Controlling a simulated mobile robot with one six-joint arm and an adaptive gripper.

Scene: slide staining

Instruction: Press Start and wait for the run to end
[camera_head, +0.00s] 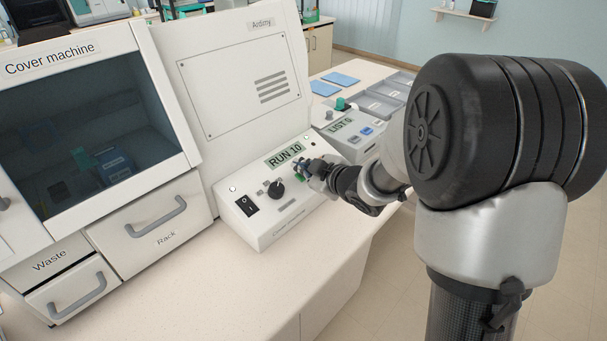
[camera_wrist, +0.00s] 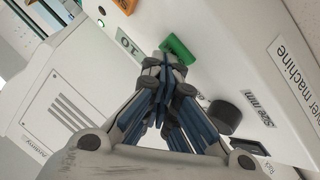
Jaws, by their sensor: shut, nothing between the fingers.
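The cover machine's control panel (camera_head: 262,226) faces me, with a display (camera_head: 285,155) reading "RUN 10". A green Start button (camera_head: 300,177) is partly hidden behind my gripper (camera_head: 306,168). In the wrist view the green button (camera_wrist: 180,48) shows just past the closed fingertips of my gripper (camera_wrist: 165,62). The fingers are shut and empty, with their tips at or very near the button; contact cannot be made out. A black knob (camera_head: 275,190) sits left of the button, also visible in the wrist view (camera_wrist: 224,117). A black rocker switch (camera_head: 247,205) is further left.
The machine's dark window (camera_head: 95,135), rack drawer (camera_head: 150,225) and waste drawer (camera_head: 75,295) are at the left. A second panel reading "LIST 6" (camera_head: 340,125) stands beyond my gripper. Grey trays (camera_head: 385,95) and blue mats (camera_head: 340,79) lie behind it. The front counter (camera_head: 215,290) is clear.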

